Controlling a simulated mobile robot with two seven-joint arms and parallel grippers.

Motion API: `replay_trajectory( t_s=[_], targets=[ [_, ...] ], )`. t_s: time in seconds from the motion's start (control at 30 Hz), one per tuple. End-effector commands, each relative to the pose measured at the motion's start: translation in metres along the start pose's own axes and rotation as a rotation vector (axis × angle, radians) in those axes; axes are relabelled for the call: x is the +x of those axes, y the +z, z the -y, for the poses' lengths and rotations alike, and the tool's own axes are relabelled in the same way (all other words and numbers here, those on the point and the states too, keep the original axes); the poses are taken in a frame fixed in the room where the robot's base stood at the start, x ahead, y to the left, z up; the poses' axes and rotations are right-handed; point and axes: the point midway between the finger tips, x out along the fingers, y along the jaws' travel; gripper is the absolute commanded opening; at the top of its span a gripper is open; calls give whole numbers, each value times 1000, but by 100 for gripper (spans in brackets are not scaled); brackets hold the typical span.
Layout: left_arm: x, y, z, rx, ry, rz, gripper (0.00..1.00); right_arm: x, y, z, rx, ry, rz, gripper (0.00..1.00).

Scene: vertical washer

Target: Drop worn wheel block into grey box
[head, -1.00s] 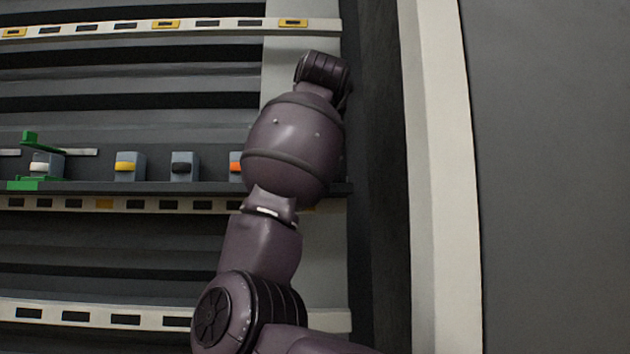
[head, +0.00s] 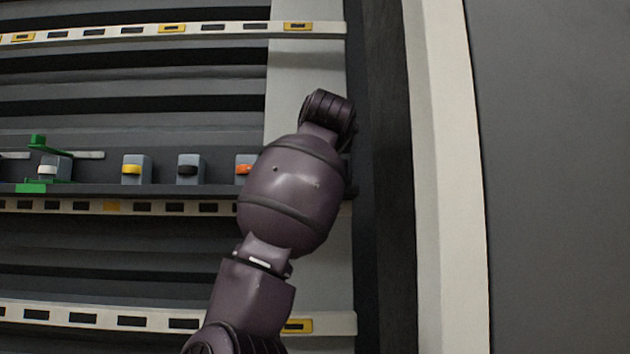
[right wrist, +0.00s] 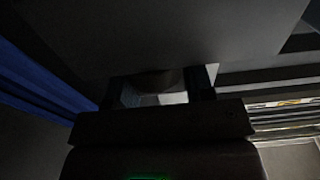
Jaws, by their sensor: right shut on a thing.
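My right arm rises through the middle of the head view, and its gripper is hidden there behind the arm links. In the right wrist view my right gripper (right wrist: 157,90) is shut on a small block (right wrist: 172,98) with a dark rounded part on top. The picture is too dark to show its wheel colour or wear. A wide flat grey surface (right wrist: 160,35) lies just beyond the fingertips; I cannot tell whether it is the grey box. My left gripper is in neither view.
Grey blocks with a yellow wheel (head: 132,170), a black wheel (head: 190,170) and an orange wheel (head: 244,168) stand on the shelf. A white-wheeled block (head: 52,168) sits in a green fixture (head: 38,144). A pale post (head: 445,180) stands right. A blue strip (right wrist: 40,85) runs left in the wrist view.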

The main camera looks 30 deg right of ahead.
Motion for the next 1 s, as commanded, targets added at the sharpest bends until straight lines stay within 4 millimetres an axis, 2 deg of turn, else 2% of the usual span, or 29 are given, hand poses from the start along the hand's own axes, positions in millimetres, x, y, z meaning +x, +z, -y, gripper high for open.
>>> replay_trajectory(
  t_s=[0.1, 0.13, 0.3, 0.33, 0.67, 0.83, 1.0],
  targets=[
    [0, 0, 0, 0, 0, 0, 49, 0, 0, 0, 0, 0, 0, 23],
    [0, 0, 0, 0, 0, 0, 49, 0, 0, 0, 0, 0, 0, 50],
    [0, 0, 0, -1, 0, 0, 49, 0, 0, 0, 0, 0, 0, 76],
    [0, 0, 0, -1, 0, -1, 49, 0, 0, 0, 0, 0, 0, 78],
    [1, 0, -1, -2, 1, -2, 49, -3, 0, 0, 0, 0, 0, 78],
    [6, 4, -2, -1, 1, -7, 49, -23, 1, 0, 1, 0, -2, 78],
    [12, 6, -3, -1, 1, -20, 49, -55, 2, 0, 2, 0, -3, 78]
  ],
)
